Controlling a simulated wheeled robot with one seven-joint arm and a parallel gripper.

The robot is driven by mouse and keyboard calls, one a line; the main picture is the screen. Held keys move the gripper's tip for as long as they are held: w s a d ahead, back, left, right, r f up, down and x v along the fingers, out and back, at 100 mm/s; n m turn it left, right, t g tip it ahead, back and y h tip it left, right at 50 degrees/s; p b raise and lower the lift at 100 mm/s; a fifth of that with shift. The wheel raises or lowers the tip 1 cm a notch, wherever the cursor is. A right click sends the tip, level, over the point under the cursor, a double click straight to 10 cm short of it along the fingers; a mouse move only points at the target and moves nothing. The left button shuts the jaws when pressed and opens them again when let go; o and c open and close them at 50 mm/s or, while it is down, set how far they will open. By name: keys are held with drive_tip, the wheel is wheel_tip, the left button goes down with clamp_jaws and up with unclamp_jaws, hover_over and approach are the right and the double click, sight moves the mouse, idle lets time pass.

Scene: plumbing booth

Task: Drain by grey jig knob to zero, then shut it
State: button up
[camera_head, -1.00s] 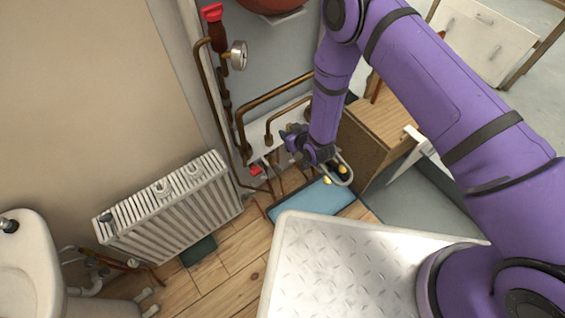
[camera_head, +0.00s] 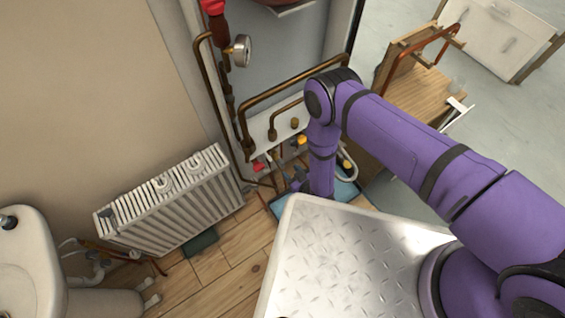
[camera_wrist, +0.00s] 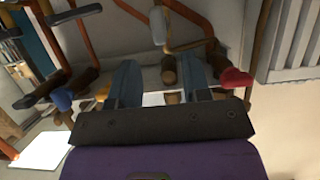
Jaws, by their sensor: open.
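My gripper shows in the wrist view (camera_wrist: 158,75), with its two blue-grey fingers apart and nothing gripped between them. A grey oblong piece (camera_wrist: 158,25), which may be the grey jig knob, sits on a copper pipe beyond the fingertips, apart from them. In the head view my arm covers most of the gripper and the lower pipework, so I cannot make out the grey knob there. The round pressure gauge (camera_head: 241,50) hangs on the upper pipe at left; its needle is too small to read.
A red knob (camera_wrist: 235,78) is right beside the right finger, and a yellow knob (camera_wrist: 103,91) is left of the left finger. Copper pipes (camera_wrist: 190,45) cross close ahead. A white radiator (camera_head: 170,205) stands at left. A blue mat (camera_head: 283,207) lies below on the floor.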

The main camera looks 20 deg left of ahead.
sight(284, 165)
drive_tip(key=x, duration=0.7)
drive_tip(key=shift+w+a+f, duration=0.1)
drive_tip(key=shift+w, duration=0.05)
drive_tip(key=c, duration=0.7)
